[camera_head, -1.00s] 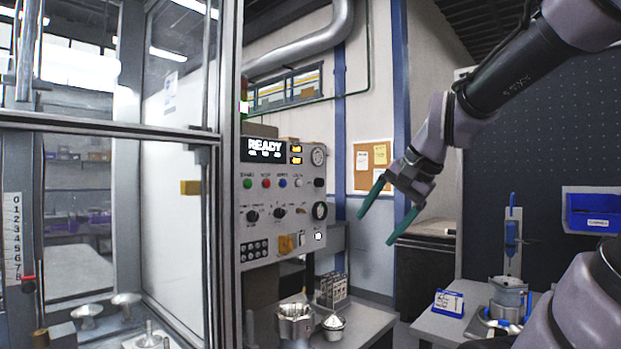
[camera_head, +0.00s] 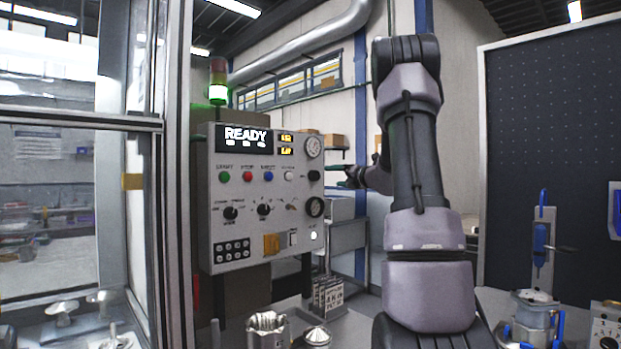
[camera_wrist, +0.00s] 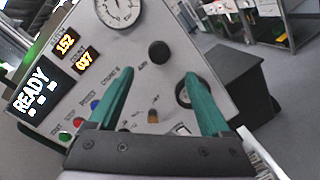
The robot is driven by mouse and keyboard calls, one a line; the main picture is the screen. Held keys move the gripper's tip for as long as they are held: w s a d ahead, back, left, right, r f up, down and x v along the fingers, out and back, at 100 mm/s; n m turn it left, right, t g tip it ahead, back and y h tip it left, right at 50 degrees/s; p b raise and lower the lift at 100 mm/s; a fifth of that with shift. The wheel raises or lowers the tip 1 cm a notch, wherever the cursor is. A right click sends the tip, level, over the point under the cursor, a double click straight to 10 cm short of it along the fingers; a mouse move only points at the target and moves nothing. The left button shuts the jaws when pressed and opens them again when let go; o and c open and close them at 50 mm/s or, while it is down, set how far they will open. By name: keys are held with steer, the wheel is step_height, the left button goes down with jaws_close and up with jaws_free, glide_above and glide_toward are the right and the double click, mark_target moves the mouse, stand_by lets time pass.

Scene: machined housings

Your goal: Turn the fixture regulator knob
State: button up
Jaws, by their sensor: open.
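The grey control panel (camera_head: 285,240) stands left of my arm in the head view. A round gauge (camera_head: 313,147) sits at its upper right, with a black knob (camera_head: 314,175) below it and a black ringed dial (camera_head: 314,207) lower down. The labels are too small to tell which is the fixture regulator. My gripper (camera_head: 346,178) is just right of the panel, partly hidden by my arm. In the wrist view my gripper (camera_wrist: 158,76) is open and empty, with green fingers. The black knob (camera_wrist: 159,52) shows beyond and between the fingertips; the right finger partly covers the ringed dial (camera_wrist: 182,95).
The READY display (camera_head: 247,139), coloured buttons and selector knobs share the panel. A glass-walled enclosure (camera_head: 160,200) stands at left. Metal housings (camera_head: 268,328) stand on the bench below. A dark cabinet (camera_wrist: 240,85) is right of the panel in the wrist view.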

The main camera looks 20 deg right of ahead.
mark_target(317, 176)
steer(key=x, duration=1)
jaws_close()
